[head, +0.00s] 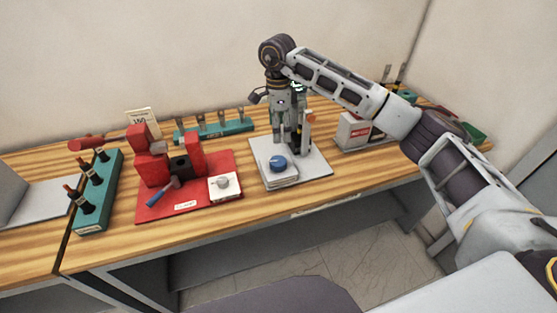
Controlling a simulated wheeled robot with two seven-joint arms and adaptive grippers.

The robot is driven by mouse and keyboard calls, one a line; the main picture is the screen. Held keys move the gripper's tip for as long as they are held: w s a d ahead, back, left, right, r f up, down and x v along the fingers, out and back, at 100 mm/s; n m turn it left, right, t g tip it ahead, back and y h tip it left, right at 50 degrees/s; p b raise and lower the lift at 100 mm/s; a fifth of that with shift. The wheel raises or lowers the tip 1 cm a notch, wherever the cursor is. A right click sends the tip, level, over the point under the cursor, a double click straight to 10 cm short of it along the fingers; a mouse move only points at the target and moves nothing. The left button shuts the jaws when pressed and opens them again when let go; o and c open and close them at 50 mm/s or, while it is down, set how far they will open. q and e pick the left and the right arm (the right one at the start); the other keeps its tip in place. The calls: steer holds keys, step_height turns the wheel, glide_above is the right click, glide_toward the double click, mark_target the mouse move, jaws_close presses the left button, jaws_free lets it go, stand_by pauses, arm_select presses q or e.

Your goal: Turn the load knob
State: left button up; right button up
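A round blue knob (278,163) sits on a small pale box (280,178) at the front left of a white board (315,168). A second knob, round and grey-white (222,182), sits on a white plate on the red board to the left. I cannot read which one is the load knob. My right gripper (284,137) points down over the white board, behind and just above the blue knob. It looks apart from the knob. Its fingertips are small and overlap with parts behind, so its opening is unclear. My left gripper is out of view.
The red board (165,210) carries red blocks and a blue-handled lever. Teal racks (98,195) stand left and behind. A white box (352,131) stands to the right. An upright post with an orange part (308,118) stands close beside my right gripper.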

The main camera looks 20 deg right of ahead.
mark_target(278, 161)
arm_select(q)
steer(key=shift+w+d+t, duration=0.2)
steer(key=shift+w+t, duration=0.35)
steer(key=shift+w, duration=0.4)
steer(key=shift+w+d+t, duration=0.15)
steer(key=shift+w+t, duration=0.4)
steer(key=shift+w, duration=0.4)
arm_select(e)
steer(key=shift+w+a+n, duration=0.1)
steer(key=shift+w+n, duration=0.05)
steer(key=shift+n, duration=2.85)
steer(key=shift+w+n, duration=0.15)
steer(key=shift+n, duration=2.85)
steer(key=shift+f, duration=0.1)
arm_select(q)
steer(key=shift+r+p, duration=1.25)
steer(key=shift+p, duration=0.1)
arm_select(e)
steer(key=shift+f, duration=6.85)
